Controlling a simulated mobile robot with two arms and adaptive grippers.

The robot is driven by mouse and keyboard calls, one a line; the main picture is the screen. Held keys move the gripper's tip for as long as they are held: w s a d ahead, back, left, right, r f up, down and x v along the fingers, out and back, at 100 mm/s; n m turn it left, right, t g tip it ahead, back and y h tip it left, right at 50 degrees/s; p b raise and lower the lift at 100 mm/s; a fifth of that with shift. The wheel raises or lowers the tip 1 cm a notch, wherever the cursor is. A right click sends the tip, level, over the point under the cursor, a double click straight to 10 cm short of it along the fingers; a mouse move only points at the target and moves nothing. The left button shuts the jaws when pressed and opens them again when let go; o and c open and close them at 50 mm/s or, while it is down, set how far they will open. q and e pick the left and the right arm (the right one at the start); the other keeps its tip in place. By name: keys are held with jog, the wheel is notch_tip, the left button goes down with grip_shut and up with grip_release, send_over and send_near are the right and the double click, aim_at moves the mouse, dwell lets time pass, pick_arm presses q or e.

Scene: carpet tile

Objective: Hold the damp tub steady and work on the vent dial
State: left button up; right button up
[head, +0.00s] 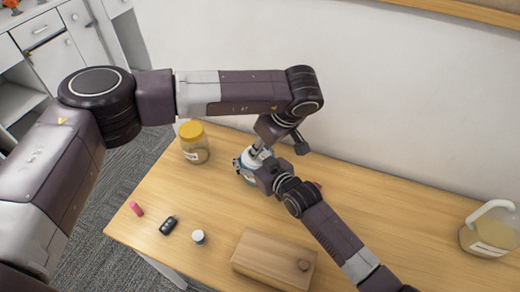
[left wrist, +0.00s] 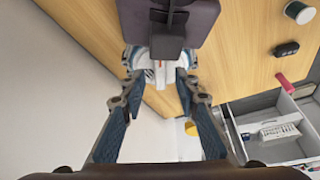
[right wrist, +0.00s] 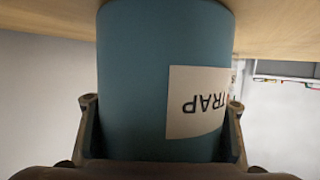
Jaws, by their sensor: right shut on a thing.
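The damp tub is a teal cylinder (right wrist: 145,70) with a white label whose visible letters read "TRAP", upside down in the right wrist view. It stands on the table, largely covered by my grippers in the head view. My right gripper (right wrist: 162,105) is shut on the tub, one finger on each side. The white vent dial (left wrist: 163,70), with a small orange mark, shows on top of the tub in the left wrist view. My left gripper (left wrist: 160,84) comes down from above, its fingers parted on either side of the dial; contact is unclear.
A yellow-lidded jar (head: 194,145) stands left of the tub. A pink item (head: 136,208), a black key fob (head: 168,225), a small white-topped pot (head: 198,237) and a wooden box (head: 262,262) lie nearer. A handled jug (head: 488,232) stands far right. A wall runs behind.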

pick_arm(q)
jog(key=v, duration=1)
pick_arm(e)
jog(key=o, duration=1.3)
